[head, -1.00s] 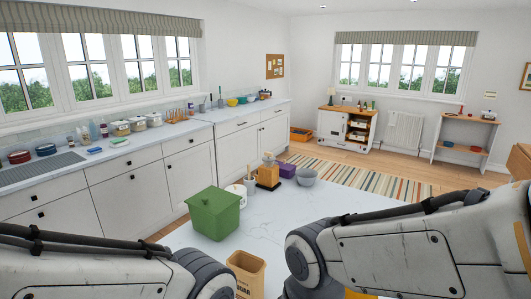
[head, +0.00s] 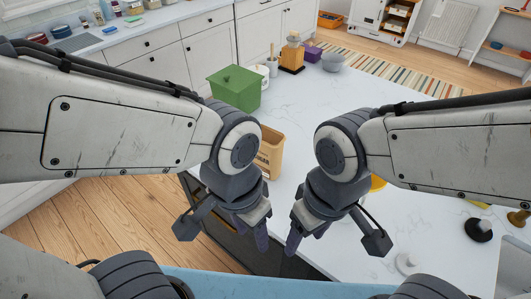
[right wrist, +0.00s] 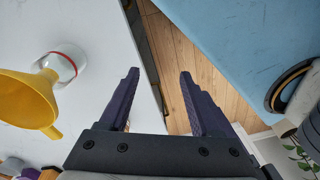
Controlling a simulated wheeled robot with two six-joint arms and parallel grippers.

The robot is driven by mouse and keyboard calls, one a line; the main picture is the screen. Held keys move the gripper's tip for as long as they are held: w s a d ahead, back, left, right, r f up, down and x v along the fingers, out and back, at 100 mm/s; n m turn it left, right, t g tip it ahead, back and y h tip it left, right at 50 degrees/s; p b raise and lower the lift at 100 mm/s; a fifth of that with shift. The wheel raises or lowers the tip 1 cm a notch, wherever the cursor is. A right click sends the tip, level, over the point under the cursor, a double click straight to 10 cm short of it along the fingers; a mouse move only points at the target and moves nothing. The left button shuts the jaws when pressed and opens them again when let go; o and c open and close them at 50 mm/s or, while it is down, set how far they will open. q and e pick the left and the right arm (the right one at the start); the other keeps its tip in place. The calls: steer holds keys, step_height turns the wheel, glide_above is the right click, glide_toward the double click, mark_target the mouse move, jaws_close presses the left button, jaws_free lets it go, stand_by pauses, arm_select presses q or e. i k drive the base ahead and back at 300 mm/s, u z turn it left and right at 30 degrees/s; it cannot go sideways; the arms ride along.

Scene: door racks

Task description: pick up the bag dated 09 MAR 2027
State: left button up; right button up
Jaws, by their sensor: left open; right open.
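No bag with a readable date shows in these frames. A tan container lettered in part like "SUGAR" (head: 269,155) stands on the white counter, partly hidden by my left arm; no date can be read on it. My left gripper (head: 251,232) is open and empty, pointing down near the counter's front edge, nearer to me than the tan container. My right gripper (head: 307,235) is open and empty beside it, to the right. In the right wrist view my right gripper (right wrist: 159,74) has nothing between its fingers, which lie over the counter edge and wooden floor.
A yellow funnel (right wrist: 25,98) lies by a red-ringed jar (right wrist: 66,62). Black and brass knobbed things (head: 479,230) stand at right.

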mark_target(269, 158)
steer(key=z, duration=3.25)
steer(key=k, duration=1.2)
steer(key=u, duration=2.05)
steer(key=i, duration=0.55)
steer(key=u, duration=0.05)
